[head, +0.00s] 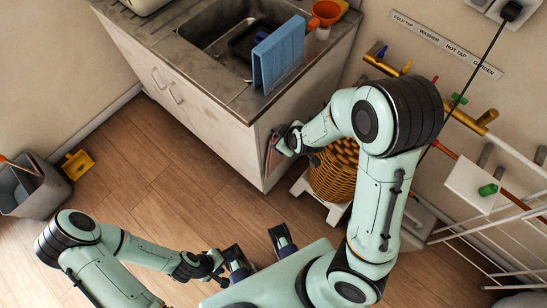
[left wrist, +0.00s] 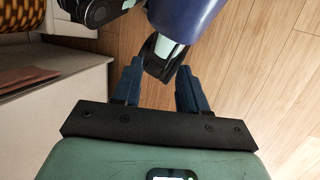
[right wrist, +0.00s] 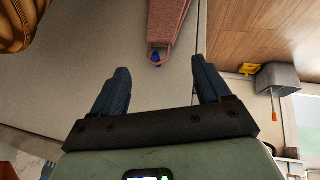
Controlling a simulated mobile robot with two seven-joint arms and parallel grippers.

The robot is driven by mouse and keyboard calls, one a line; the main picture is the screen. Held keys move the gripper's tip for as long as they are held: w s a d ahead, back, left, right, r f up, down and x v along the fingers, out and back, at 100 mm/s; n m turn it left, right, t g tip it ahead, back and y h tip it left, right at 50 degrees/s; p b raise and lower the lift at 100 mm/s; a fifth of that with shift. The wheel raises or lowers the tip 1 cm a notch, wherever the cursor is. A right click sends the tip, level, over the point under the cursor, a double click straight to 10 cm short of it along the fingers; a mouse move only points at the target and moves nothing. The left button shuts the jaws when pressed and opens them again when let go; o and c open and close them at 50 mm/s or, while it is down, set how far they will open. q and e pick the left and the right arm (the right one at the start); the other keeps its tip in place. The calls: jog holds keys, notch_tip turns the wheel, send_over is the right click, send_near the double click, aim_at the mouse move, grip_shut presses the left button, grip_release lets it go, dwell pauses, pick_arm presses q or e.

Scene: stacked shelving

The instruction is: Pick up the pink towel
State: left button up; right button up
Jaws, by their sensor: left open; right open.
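The pink towel (head: 272,156) hangs against the side of the sink cabinet, partly covered by my right gripper in the head view. In the right wrist view the towel (right wrist: 170,20) hangs at a small blue hook, just beyond the fingertips. My right gripper (right wrist: 160,70) is open, with nothing between its fingers. My left gripper (head: 222,268) is low over the floor, beside my own base and far from the towel. In the left wrist view it (left wrist: 161,68) is open and holds nothing.
A wicker basket (head: 335,170) stands close to my right arm. A white drying rack (head: 500,220) is at right, and a grey bin (head: 35,185) is at left.

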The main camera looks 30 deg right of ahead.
aim_at(276, 138)
jog(key=b+x, duration=0.3)
jog(key=x, duration=0.4)
jog(key=shift+d+f, duration=0.1)
jog(key=shift+f, duration=0.25)
jog(key=shift+w+f, duration=0.4)
jog(key=c, duration=1.4)
